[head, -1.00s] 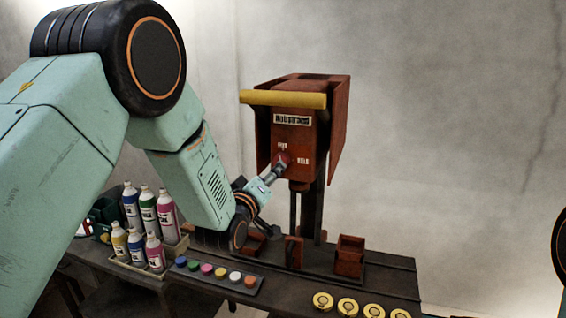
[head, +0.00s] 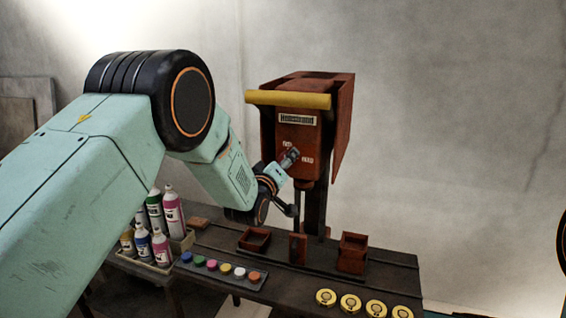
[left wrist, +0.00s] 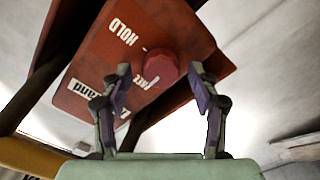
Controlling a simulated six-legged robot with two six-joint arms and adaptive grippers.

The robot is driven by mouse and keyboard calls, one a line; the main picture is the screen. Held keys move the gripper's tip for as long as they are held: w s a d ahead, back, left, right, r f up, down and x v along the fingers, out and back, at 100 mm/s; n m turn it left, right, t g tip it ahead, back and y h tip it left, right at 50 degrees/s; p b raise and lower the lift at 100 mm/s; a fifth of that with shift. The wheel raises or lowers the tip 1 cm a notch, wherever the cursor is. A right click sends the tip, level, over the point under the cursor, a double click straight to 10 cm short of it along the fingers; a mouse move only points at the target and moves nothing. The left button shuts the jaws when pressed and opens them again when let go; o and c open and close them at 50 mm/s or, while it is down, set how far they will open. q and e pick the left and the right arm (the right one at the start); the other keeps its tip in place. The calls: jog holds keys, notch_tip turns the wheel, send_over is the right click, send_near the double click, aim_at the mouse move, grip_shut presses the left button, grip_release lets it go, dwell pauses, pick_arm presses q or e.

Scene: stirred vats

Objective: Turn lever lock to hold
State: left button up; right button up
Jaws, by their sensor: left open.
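The rust-red machine (head: 297,130) stands on the dark bench with a yellow bar across its top front. Its round red lock knob (left wrist: 161,67) shows in the left wrist view, beside the white HOLD (left wrist: 124,32) and FREE (left wrist: 146,83) labels. Which label the knob points to cannot be told. My left gripper (head: 291,156) is in front of the machine face, hiding the knob in the head view. In the left wrist view its two fingers (left wrist: 161,82) are open, with the knob seen between and just beyond the tips. Contact cannot be told. My right gripper is not in view.
A strip of coloured caps (head: 219,268), open rust-red boxes (head: 352,252) and several gold discs (head: 350,304) lie along the bench.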

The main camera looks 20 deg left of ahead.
pick_arm(q)
jog(key=shift+s+r, duration=0.1)
jog(key=shift+s, duration=0.1)
jog(key=shift+w+a+f, duration=0.1)
jog(key=shift+w+f, duration=0.2)
jog(key=shift+w, duration=0.1)
jog(key=c, duration=0.3)
jog(key=shift+c, duration=1.1)
jog(key=shift+s+r, duration=0.1)
jog(key=shift+c, duration=1.4)
jog(key=c, duration=0.4)
